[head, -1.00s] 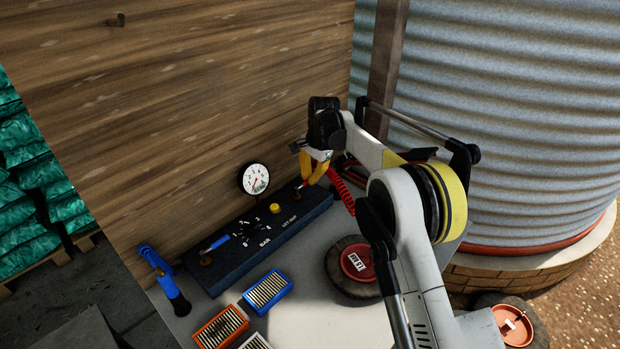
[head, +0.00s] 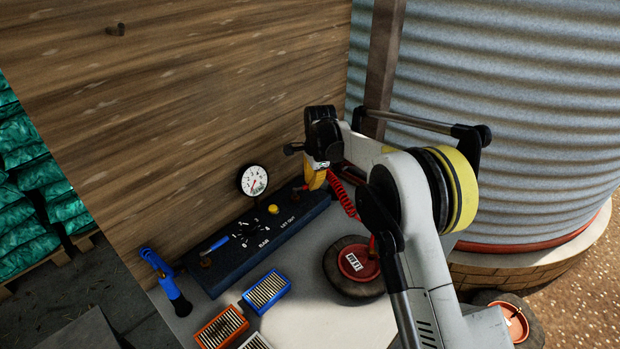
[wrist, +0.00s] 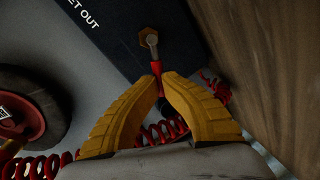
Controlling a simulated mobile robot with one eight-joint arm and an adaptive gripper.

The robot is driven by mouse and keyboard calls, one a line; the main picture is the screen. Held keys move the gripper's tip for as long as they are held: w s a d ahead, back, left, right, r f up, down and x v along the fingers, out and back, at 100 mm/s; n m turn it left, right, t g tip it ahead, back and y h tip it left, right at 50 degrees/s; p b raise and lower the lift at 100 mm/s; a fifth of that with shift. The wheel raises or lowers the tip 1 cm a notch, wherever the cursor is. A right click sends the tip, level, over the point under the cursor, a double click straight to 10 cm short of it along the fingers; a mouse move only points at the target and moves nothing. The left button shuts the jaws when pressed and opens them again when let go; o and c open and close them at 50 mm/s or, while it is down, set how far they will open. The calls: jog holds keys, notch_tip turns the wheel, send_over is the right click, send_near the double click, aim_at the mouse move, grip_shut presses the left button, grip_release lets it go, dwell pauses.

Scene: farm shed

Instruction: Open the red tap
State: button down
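The red tap (wrist: 152,42) sits near the right end of the dark panel, with a brass nut, a grey lever and a red grip. In the head view the red tap (head: 298,188) shows small beside my fingers. My gripper (wrist: 160,82) has its yellow fingers closed in on the red grip from both sides, with red showing between the tips. In the head view my gripper (head: 310,184) is at the panel's right end, and its own wrist partly hides it. The lever points from the nut toward my gripper.
The dark panel (head: 225,256) carries a blue-handled tap (head: 216,245), a yellow button (head: 273,209) and a gauge (head: 254,181). A red coiled hose (head: 343,195) runs close by my fingers. The wooden wall (head: 200,120) stands just behind. A black wheel (head: 346,290) lies in front.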

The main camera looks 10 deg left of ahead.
jog(key=s+m, duration=0.1)
jog(key=m, duration=0.1)
jog(key=s+m+p, duration=0.1)
jog(key=m, duration=0.1)
jog(key=shift+s+d+f+m+h, duration=0.1)
jog(key=shift+s+d+m+h, duration=0.05)
jog(key=shift+d+m+h, duration=0.2)
jog(key=shift+s+m+h+p, duration=0.25)
jog(key=shift+s+m, duration=0.35)
jog(key=shift+m, duration=0.65)
jog(key=shift+s+m+h+p, duration=0.2)
jog(key=shift+s+m, duration=0.4)
jog(key=shift+m, duration=0.6)
jog(key=c, duration=1.4)
grip_release()
jog(key=shift+f, duration=0.1)
jog(key=shift+c, duration=0.2)
notch_tip(320, 180, up, 12)
jog(key=s, duration=0.2)
jog(key=shift+a, duration=0.3)
jog(key=shift+s+d, duration=0.1)
